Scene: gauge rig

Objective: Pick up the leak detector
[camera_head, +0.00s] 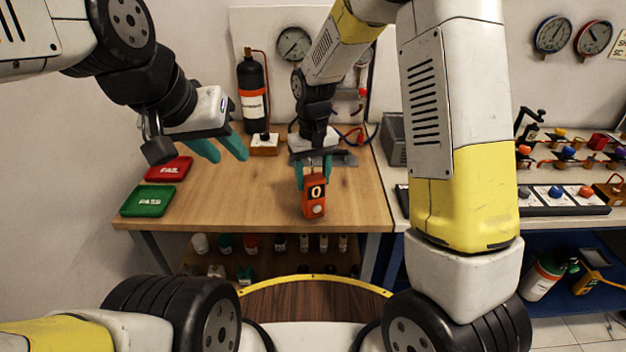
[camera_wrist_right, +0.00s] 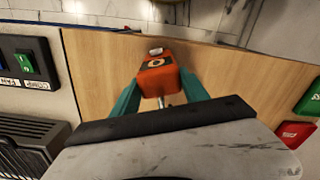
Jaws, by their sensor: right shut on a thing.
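The leak detector (camera_head: 315,194) is a small orange-red box with a dark face marked with a "0", near the front edge of the wooden table (camera_head: 250,200). My right gripper (camera_head: 314,178) has its teal fingers shut on it from above. In the right wrist view the leak detector (camera_wrist_right: 157,78) sits between the two teal fingertips. I cannot tell whether it touches the tabletop. My left gripper (camera_head: 222,150) hangs over the left part of the table, apart from the objects, with its teal fingers spread and nothing between them.
A red FAIL tray (camera_head: 168,169) and a green PASS tray (camera_head: 148,200) lie at the table's left. A black cylinder (camera_head: 252,88) and a gauge rig stand at the back. A second bench with several coloured valves (camera_head: 560,150) is at right. The table's middle is clear.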

